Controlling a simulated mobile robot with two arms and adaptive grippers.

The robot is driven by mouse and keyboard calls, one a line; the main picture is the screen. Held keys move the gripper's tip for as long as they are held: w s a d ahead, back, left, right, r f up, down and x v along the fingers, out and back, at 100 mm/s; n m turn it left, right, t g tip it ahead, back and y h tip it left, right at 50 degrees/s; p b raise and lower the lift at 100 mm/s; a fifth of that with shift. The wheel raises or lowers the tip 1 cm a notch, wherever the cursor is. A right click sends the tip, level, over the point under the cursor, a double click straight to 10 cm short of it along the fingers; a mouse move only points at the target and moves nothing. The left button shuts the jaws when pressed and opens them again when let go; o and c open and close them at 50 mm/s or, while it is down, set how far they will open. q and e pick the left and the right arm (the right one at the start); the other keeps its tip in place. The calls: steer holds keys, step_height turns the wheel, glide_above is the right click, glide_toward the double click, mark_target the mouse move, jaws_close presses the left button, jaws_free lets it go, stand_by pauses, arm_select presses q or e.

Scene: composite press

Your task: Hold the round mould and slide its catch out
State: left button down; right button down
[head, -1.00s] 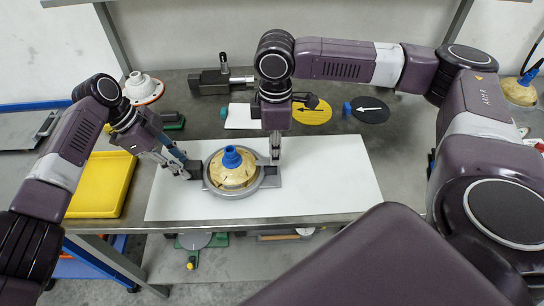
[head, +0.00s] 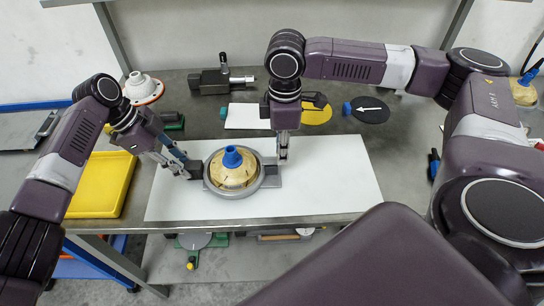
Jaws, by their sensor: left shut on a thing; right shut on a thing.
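The round mould (head: 233,178) is a tan dome with a blue knob (head: 233,157) on top, set in a grey ring (head: 209,184) on the white board. A grey block sticks out from the ring on each side. My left gripper (head: 184,172) is shut on the left block (head: 195,167). My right gripper (head: 283,156) points down and is shut on the right-hand piece, which looks like the catch (head: 273,177). Its fingers partly hide the grip, and I cannot tell how far the catch stands out from the ring.
A yellow tray (head: 98,186) lies left of the white board (head: 330,185). Behind are a white flanged part (head: 144,88), a dark clamp-like tool (head: 217,81), and yellow (head: 318,116) and black (head: 370,110) arrow discs. The board's right part is clear.

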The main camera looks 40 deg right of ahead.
steer(key=shift+s+d, duration=0.3)
steer(key=shift+d, duration=0.2)
steer(key=c, duration=1.8)
jaws_free()
steer(key=shift+o, duration=0.2)
step_height(320, 180, up, 12)
